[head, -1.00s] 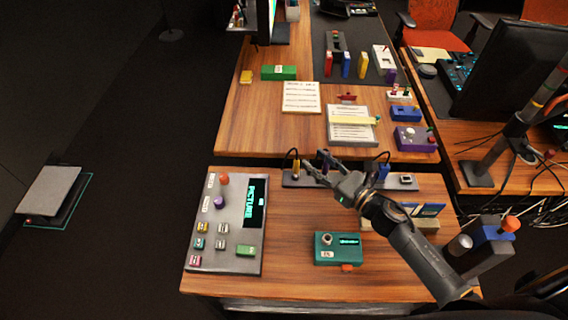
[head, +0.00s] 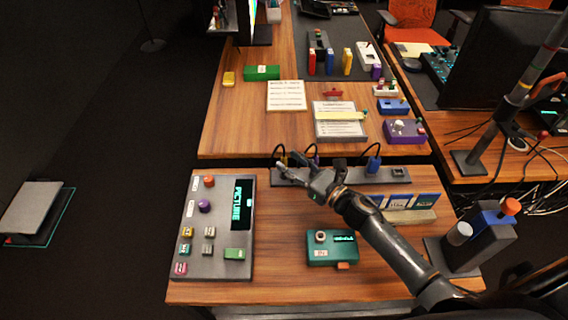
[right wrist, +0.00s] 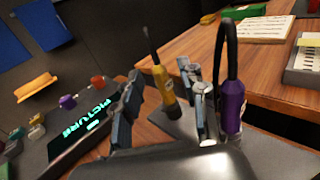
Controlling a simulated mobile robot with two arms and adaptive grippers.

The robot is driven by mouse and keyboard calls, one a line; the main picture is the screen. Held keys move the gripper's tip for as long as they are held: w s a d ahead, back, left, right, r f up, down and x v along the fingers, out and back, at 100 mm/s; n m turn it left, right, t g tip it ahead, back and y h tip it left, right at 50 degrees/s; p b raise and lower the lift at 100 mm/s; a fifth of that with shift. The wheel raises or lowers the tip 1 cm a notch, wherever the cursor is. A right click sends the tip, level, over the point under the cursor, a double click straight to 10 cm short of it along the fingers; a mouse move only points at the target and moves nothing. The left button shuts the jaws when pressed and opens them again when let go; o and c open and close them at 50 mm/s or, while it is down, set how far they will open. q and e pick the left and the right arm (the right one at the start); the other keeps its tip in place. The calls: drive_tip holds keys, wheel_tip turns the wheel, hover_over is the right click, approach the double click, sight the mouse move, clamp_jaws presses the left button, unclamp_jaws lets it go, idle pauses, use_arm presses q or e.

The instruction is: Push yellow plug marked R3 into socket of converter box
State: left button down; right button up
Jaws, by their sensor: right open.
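The yellow plug (right wrist: 161,84) has a dark cable at its top and stands between the open fingers of my right gripper (right wrist: 158,76) in the right wrist view. I cannot read its marking. In the head view the yellow plug (head: 281,158) is at the left end of a grey strip (head: 343,178), partly hidden by my right gripper (head: 286,165). A teal box (head: 331,258) with a round fitting and lit display sits on the near desk; it may be the converter box. My left gripper is not in view.
A purple plug (right wrist: 230,106) stands close beside my right finger, and a blue plug (head: 374,163) is farther right on the strip. A grey panel (head: 214,262) with buttons and a PICTURE display lies left. Bare wood separates it from the teal box.

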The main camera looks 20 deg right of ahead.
sight(286, 159)
drive_tip(key=shift+x, duration=1.55)
clamp_jaws()
drive_tip(key=shift+r, duration=0.1)
